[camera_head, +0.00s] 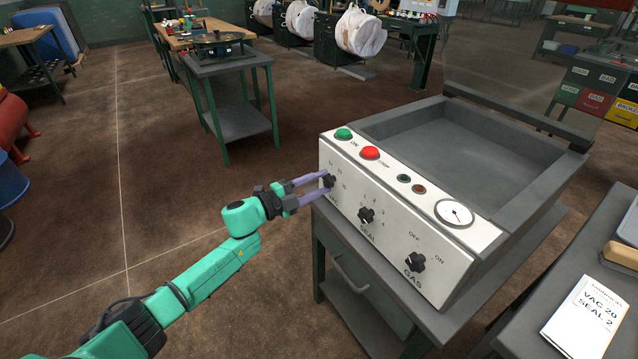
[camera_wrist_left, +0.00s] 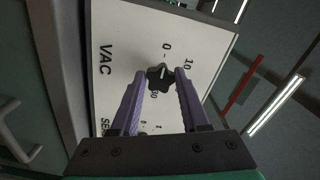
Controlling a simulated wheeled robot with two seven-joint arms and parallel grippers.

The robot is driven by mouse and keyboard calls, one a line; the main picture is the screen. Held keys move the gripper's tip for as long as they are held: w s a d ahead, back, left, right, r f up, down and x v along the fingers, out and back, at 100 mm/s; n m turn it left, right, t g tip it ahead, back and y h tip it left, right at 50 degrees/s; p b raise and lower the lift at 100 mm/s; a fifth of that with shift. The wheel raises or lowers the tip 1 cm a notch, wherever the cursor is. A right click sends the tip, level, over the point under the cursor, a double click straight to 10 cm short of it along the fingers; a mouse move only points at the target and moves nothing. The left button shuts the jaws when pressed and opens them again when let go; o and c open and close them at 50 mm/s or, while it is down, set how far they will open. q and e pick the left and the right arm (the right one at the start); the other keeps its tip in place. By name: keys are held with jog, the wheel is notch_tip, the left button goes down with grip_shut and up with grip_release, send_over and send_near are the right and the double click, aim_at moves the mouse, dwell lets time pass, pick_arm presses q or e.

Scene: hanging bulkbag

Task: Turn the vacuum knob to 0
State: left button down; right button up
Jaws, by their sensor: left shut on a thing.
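The vacuum knob (camera_head: 329,181) is a black lobed knob at the left end of the white front panel of the machine (camera_head: 400,215). In the left wrist view the knob (camera_wrist_left: 160,77) sits beside the VAC label, with marks 0, 10 and 30 readable around it. Its white pointer line is small and I cannot tell its exact setting. My left gripper (camera_head: 325,182) is at the panel, its two purple fingers on either side of the knob and shut on it. The fingers (camera_wrist_left: 160,85) also show in the left wrist view. My right gripper is not in view.
The SEAL knob (camera_head: 366,215) and GAS knob (camera_head: 415,262) are further right on the panel. Green (camera_head: 343,134) and red (camera_head: 370,152) buttons and a gauge (camera_head: 455,213) are on top. A card reading VAC 20, SEAL 2 (camera_head: 585,318) lies on the right table.

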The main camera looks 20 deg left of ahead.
pick_arm(q)
jog(key=shift+c, duration=2)
grip_release()
jog(key=v, duration=1.4)
jog(key=shift+s+a, duration=0.2)
jog(key=shift+s, duration=0.05)
